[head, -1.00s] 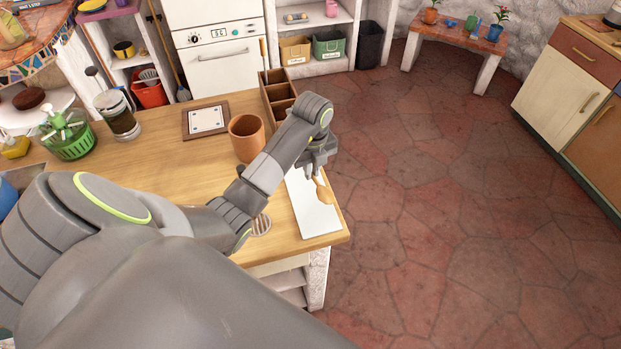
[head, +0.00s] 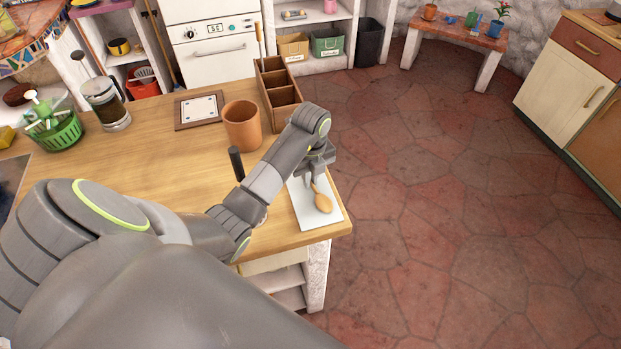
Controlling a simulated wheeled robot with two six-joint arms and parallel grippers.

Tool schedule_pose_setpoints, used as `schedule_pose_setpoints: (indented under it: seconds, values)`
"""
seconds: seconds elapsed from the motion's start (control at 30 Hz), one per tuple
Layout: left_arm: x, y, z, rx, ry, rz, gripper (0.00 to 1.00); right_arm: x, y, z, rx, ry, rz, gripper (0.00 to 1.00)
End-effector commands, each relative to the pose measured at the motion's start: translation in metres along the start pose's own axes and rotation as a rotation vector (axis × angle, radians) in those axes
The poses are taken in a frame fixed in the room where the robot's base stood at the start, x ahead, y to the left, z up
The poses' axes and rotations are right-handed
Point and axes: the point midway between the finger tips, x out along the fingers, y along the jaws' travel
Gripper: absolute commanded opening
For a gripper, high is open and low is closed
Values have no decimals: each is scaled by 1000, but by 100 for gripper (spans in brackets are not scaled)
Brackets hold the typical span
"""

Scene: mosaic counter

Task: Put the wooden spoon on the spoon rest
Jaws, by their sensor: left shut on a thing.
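The wooden spoon (head: 322,203) is at the right end of the counter, its bowl over a flat white slab (head: 308,217). I cannot tell whether the spoon touches the slab. My left gripper (head: 314,176) points down above the slab's far part and is shut on the spoon's handle, which my gripper mostly hides. No other thing shows clearly as a spoon rest, and I cannot tell if the white slab is it. My right gripper is not in view.
A terracotta pot (head: 242,126), a wooden compartment box (head: 278,92) and a framed white tile (head: 199,110) stand behind my arm. A black handle (head: 236,163) rises beside my forearm. The counter's right edge is close to the slab, with open floor beyond.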

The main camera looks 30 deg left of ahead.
Motion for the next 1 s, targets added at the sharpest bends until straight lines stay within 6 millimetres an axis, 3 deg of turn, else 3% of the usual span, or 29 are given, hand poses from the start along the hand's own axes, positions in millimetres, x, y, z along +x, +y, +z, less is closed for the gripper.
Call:
schedule_pose_setpoints:
  seconds: [0.17, 0.2, 0.37, 0.73, 1.0]
  values:
    - [4, 0, 0, 0, 0, 0, 0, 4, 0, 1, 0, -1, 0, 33]
    - [4, 0, 0, 0, 0, 0, 13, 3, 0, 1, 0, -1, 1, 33]
    - [3, 0, 0, 0, 0, 0, 32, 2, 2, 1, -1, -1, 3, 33]
    - [-1, 0, 0, 0, 0, -1, 32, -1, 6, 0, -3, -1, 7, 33]
    - [-27, 0, 0, 0, -1, -1, 32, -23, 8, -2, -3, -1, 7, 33]
